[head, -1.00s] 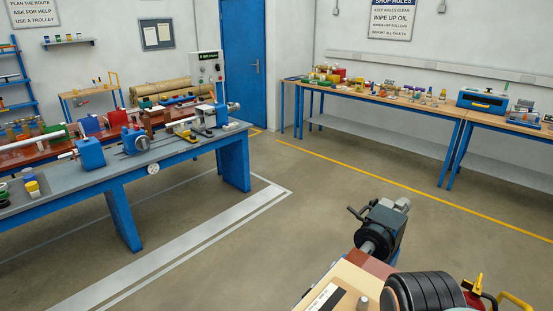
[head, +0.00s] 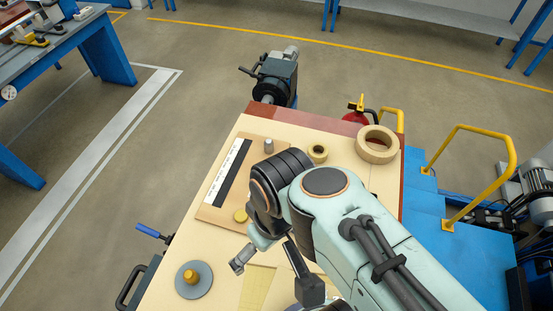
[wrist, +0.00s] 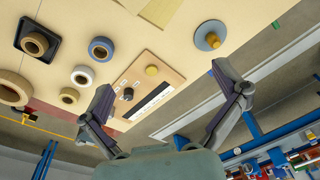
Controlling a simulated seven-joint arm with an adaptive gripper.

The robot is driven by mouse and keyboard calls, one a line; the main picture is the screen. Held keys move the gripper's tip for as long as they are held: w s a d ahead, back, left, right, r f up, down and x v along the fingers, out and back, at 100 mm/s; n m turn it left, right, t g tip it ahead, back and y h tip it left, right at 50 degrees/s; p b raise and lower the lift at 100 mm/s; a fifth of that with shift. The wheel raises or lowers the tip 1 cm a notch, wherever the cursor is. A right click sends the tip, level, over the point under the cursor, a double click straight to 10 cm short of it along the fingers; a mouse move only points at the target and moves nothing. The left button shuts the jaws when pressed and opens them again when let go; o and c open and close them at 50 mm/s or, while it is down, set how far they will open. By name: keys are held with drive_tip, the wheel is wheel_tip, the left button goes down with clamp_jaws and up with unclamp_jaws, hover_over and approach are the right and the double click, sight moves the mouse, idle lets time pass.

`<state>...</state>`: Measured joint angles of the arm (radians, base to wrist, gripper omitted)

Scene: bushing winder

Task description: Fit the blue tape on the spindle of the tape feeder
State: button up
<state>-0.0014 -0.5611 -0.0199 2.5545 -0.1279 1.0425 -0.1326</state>
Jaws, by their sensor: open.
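The blue tape (wrist: 91,52) is a small ring lying flat on the pale tabletop in the wrist view. My arm hides it in the head view. My gripper (wrist: 163,82) is open and empty, its two fingers wide apart above the table; the blue tape lies beyond the left finger in the picture. A grey disc with an upright brass-yellow post (head: 193,278) stands at the table's near left; it also shows in the wrist view (wrist: 208,40). I cannot tell which post is the feeder's spindle.
Near the blue tape lie a white roll (wrist: 75,80), a small tan roll (wrist: 62,99), a large tan roll (wrist: 14,80) and a dark tray (wrist: 24,28) with a brown roll. A dark motor unit (head: 275,78) and yellow rails (head: 513,150) border the table.

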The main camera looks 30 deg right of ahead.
drive_tip(key=w+d+f+n+t+h, duration=0.1)
drive_tip(key=w+d+f, duration=0.25)
drive_tip(key=w, duration=0.35)
drive_tip(key=w+d+f+n+t, duration=0.1)
drive_tip(key=w+d+f, duration=0.1)
drive_tip(key=w+d, duration=0.35)
drive_tip(key=d+f+g, duration=0.1)
drive_tip(key=f, duration=0.3)
drive_tip(key=s+d+f+m+g, duration=0.1)
drive_tip(key=f, duration=0.3)
drive_tip(key=s+d+f+m+g, duration=0.1)
drive_tip(key=d+f, duration=0.1)
drive_tip(key=f, duration=0.2)
drive_tip(key=shift+d+f, duration=0.2)
drive_tip(key=shift+f, duration=0.3)
wheel_tip(320, 180, down, 6)
drive_tip(key=shift+r, duration=0.1)
drive_tip(key=c, duration=1.2)
